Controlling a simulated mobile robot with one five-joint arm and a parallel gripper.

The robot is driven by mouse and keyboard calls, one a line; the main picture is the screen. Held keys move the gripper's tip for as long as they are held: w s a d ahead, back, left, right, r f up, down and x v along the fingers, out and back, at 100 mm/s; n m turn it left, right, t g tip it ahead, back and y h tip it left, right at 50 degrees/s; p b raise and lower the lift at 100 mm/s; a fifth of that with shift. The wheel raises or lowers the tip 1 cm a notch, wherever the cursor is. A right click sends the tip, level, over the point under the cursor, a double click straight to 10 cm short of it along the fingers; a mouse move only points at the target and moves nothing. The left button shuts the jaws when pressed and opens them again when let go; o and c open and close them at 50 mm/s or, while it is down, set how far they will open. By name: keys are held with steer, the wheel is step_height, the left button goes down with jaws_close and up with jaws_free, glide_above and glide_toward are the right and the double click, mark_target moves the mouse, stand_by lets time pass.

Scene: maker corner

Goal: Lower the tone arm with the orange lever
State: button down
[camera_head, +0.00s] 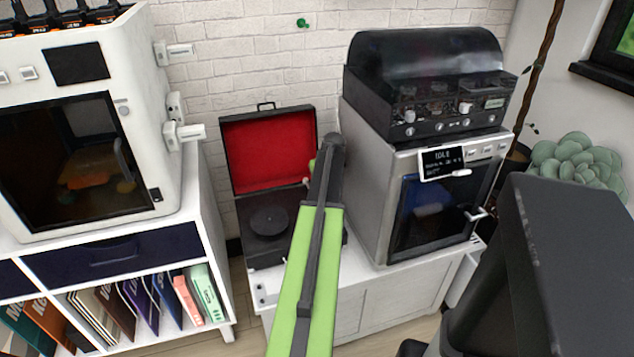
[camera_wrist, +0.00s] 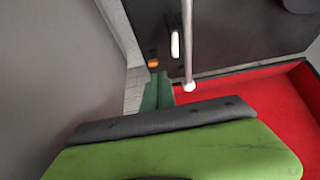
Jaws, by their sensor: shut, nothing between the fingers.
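The record player is a suitcase type with a black deck (camera_head: 262,240) and an open red-lined lid (camera_head: 268,150). A dark platter (camera_head: 269,222) is on the deck. In the wrist view the silver tone arm (camera_wrist: 187,45) runs over the dark deck (camera_wrist: 228,38), with a white piece (camera_wrist: 175,45) beside it. The small orange lever (camera_wrist: 153,64) shows just beyond my fingertips. My gripper (camera_wrist: 158,78) is shut and empty, its green fingers close to the lever; contact cannot be told. In the head view my arm hides the deck's right side.
A silver machine (camera_head: 385,190) with a black hooded unit (camera_head: 430,70) on top stands close right of the player. A white printer-like cabinet (camera_head: 90,120) stands left on a shelf. The player rests on a white cabinet (camera_head: 350,300). The red lid lies close to my gripper.

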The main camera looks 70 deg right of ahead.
steer(key=shift+s+a+r, duration=0.3)
steer(key=shift+s, duration=0.2)
steer(key=shift+s+a+r+p, duration=0.1)
steer(key=shift+a+r+p, duration=0.15)
steer(key=shift+r+p, duration=0.25)
steer(key=s+a+r+p, duration=0.3)
steer(key=a+r+p, duration=0.1)
steer(key=r+p, duration=0.2)
steer(key=shift+s+a+r+p, duration=0.25)
steer(key=shift+s+r+p, duration=0.15)
steer(key=shift+p, duration=0.1)
steer(key=shift+w+a+f, duration=0.1)
steer(key=shift+w, duration=0.05)
